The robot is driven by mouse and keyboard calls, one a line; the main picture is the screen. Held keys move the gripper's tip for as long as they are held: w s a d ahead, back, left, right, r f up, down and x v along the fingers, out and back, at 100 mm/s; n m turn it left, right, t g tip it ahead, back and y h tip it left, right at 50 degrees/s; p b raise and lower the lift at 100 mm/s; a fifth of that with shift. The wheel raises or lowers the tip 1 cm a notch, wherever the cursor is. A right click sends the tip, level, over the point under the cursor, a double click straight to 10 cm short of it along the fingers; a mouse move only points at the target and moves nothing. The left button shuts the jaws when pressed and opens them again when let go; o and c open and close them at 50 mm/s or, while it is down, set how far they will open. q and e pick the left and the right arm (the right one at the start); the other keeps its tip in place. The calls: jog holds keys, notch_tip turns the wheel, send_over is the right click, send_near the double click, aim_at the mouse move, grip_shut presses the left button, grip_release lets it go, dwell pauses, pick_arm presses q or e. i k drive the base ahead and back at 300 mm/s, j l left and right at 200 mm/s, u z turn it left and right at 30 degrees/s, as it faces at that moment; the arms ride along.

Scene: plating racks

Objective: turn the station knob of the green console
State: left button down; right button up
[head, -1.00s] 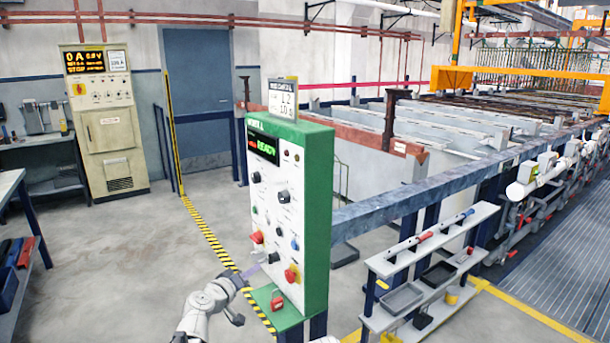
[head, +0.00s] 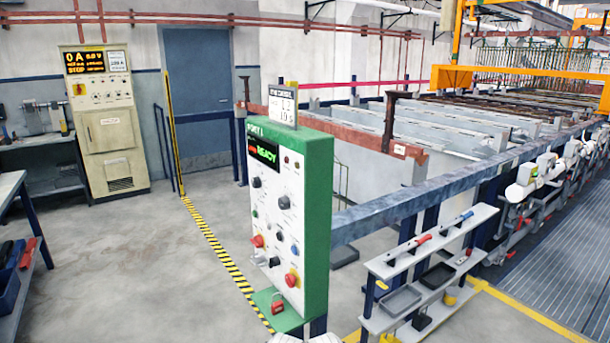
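The green console (head: 316,225) stands upright in the middle of the head view, its white control face turned left. Its display (head: 263,151) reads READY in green beside smaller red marks. The face carries several black knobs, including an upper left one (head: 257,182), a larger one right of it (head: 284,202) and a low one (head: 274,261). I cannot read which is the station knob. A red knob (head: 257,241) and a red mushroom button (head: 291,279) also show, with a small pale grey part (head: 258,257) at the lower left edge.
A red padlock-like object (head: 278,307) is on the console's green lower ledge. A grey shelf rack (head: 392,268) with trays stands close at the right. A beige cabinet (head: 108,137) stands at the back left. The floor left of the console is clear.

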aim_at(255, 182)
jog(key=i+j+z, duration=0.1)
jog(key=j, duration=0.25)
jog(key=i+j+z, duration=0.1)
jog(key=j, duration=0.25)
jog(key=i+j, duration=0.15)
jog(key=j, duration=0.25)
jog(key=i+j+z, duration=0.15)
jog(key=j, duration=0.2)
